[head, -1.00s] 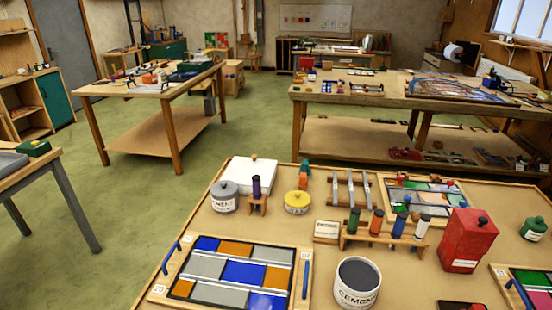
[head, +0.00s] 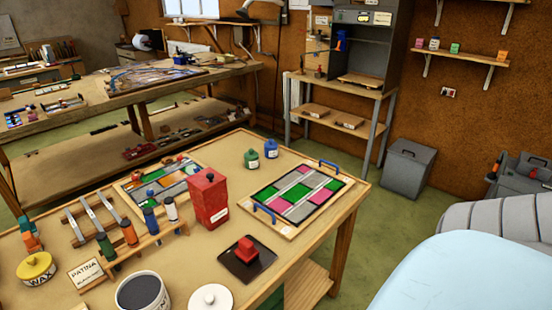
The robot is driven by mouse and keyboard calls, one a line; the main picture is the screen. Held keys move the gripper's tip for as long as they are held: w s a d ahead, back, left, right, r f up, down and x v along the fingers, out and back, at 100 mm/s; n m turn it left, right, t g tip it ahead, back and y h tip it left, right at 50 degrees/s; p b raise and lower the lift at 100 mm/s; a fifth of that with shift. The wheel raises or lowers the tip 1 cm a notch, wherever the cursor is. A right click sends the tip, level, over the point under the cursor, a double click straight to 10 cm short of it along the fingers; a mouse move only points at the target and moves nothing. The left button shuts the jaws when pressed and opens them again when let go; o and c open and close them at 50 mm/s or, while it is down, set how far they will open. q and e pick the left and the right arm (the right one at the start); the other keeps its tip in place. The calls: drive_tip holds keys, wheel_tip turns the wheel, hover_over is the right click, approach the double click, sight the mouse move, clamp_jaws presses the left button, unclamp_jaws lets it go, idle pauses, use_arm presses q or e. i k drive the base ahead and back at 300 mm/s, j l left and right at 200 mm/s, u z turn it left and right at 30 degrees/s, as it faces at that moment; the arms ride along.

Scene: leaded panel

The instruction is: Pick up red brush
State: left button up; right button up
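A wooden rack (head: 140,250) on the near worktable (head: 330,247) holds several brush-like tools upright, with green (head: 105,246), orange-red (head: 129,232), blue (head: 151,220) and white (head: 171,209) handles. The orange-red one, between green and blue, looks like the red brush. Its lower end is hidden by the rack. Neither of my grippers shows in the head view.
A tall red canister (head: 208,198) stands right of the rack. A dark square plate with a red block (head: 245,250) lies in front of it. A cement pot (head: 142,292), wax tin (head: 36,268) and Patina sign (head: 86,272) are nearby. A glass panel (head: 300,192) lies at right.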

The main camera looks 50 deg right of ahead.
sight(246, 254)
drive_tip(key=z, duration=1.3)
drive_tip(key=u, duration=1.4)
drive_tip(key=z, duration=1.4)
